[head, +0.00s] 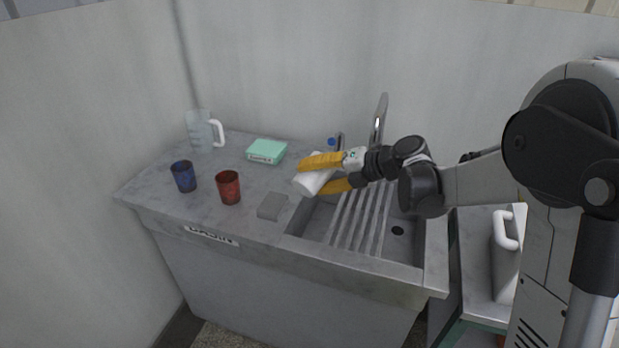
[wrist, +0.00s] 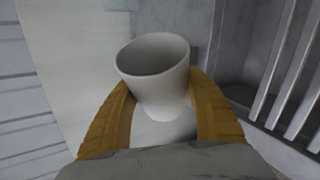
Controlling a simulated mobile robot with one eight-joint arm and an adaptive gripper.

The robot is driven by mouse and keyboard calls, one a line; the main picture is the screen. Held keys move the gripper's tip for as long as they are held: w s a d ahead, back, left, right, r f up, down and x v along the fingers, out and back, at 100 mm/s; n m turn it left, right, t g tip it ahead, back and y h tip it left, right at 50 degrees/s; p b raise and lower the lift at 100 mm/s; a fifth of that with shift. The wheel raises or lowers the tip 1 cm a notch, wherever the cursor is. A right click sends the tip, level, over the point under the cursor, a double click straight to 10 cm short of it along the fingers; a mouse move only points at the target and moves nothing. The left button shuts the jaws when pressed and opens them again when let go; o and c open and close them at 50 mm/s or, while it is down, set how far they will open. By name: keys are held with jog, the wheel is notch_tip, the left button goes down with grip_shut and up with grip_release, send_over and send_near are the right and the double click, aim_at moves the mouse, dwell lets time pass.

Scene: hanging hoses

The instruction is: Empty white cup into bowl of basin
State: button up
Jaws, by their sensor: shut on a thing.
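My gripper (head: 328,172) is shut on the white cup (head: 311,183), with its yellow fingers on either side of it. In the head view the cup is tilted over the left part of the basin (head: 315,219), near the bowl's left edge. The wrist view shows the cup (wrist: 154,60) between the two yellow fingers (wrist: 165,118), its mouth facing away from my wrist. My gripper and the ribbed drainer partly hide the bowl.
A blue cup (head: 184,176), a red cup (head: 229,187), a grey block (head: 272,206), a green box (head: 266,151) and a clear jug (head: 200,131) stand on the counter left of the basin. A tap (head: 379,118) rises behind it. A white pitcher (head: 505,255) stands at the right.

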aim_at(304, 177)
jog(key=shift+s+a+r+n+t+h+p, duration=0.1)
jog(key=shift+r+n+t+h+p, duration=0.1)
jog(key=shift+r+p, duration=0.2)
jog(key=shift+s+r+n+t+h+p, duration=0.1)
jog(key=shift+r+n+h+p, duration=0.1)
jog(key=shift+r+p, duration=0.15)
jog(key=p, duration=0.1)
jog(key=r+n+t+h, duration=0.1)
jog(key=s+r+n+t+p, duration=0.1)
jog(key=shift+a+r+p, duration=0.25)
jog(key=shift+a+p, duration=0.1)
jog(key=shift+a, duration=0.05)
jog(key=n+t+h, duration=0.1)
jog(key=s+a+r+n+t+h, duration=0.1)
jog(key=n, duration=0.1)
jog(key=shift+s+r+t, duration=0.1)
jog(key=shift+r+t, duration=0.1)
jog(key=shift+t, duration=0.1)
jog(key=shift+s+a+r+n+t+h, duration=0.15)
jog(key=shift+r+n+t+h, duration=0.1)
jog(key=shift+r+n+t, duration=0.2)
jog(key=shift+s+a+r+n+t+h, duration=0.1)
jog(key=shift+r+n+t+h, duration=0.2)
jog(key=shift+n, duration=0.25)
jog(key=shift+f, duration=0.1)
jog(key=shift+d, duration=0.1)
